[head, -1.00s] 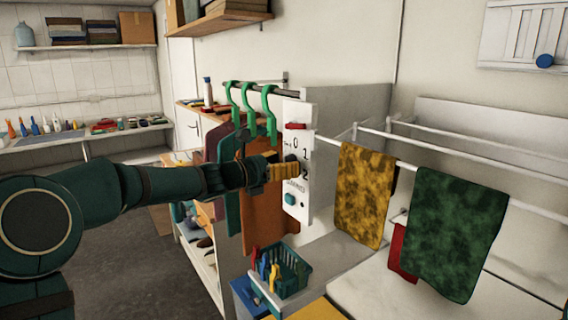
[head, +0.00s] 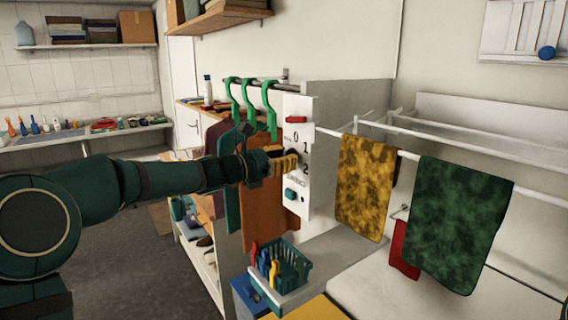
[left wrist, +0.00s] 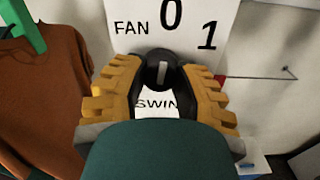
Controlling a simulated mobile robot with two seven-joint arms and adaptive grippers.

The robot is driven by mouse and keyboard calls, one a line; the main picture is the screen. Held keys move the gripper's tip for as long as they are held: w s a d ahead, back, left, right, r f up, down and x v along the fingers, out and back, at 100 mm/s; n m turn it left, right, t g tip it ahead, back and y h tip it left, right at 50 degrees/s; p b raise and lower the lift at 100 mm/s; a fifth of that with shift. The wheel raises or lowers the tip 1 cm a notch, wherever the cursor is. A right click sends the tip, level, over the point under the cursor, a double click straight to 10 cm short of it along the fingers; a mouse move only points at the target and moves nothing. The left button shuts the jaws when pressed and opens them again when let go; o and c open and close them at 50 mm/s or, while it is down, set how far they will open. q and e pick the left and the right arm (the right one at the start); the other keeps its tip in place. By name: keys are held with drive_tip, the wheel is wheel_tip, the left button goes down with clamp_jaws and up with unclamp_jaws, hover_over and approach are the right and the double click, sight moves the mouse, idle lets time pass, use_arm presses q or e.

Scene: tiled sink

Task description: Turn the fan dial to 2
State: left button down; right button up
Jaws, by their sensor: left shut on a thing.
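The white control panel (head: 297,205) stands at the end of the hanging rail, with 0, 1 and 2 printed on it. The fan dial (left wrist: 161,63) is a round black knob with a white pointer mark, which points up, roughly toward the 0 in the left wrist view. My left gripper (left wrist: 160,72) has its yellow ridged fingers on both sides of the dial and is shut on it. In the head view my left gripper (head: 288,163) reaches the panel from the left and hides much of the dial. The 2 is hidden in the left wrist view. My right gripper is not in view.
Garments on green hangers (head: 268,95) hang close by my left gripper. A teal button (head: 291,194) and a red piece (head: 296,120) are on the panel. A basket (head: 290,272) of pegs stands below. Yellow (head: 365,190) and green (head: 460,225) cloths hang at right.

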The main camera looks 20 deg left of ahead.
use_arm(q)
drive_tip(key=shift+m+b, duration=6.1)
drive_tip(key=shift+m, duration=5.1)
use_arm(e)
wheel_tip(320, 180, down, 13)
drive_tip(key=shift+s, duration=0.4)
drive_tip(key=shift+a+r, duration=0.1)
use_arm(q)
drive_tip(key=c, duration=0.6)
unclamp_jaws()
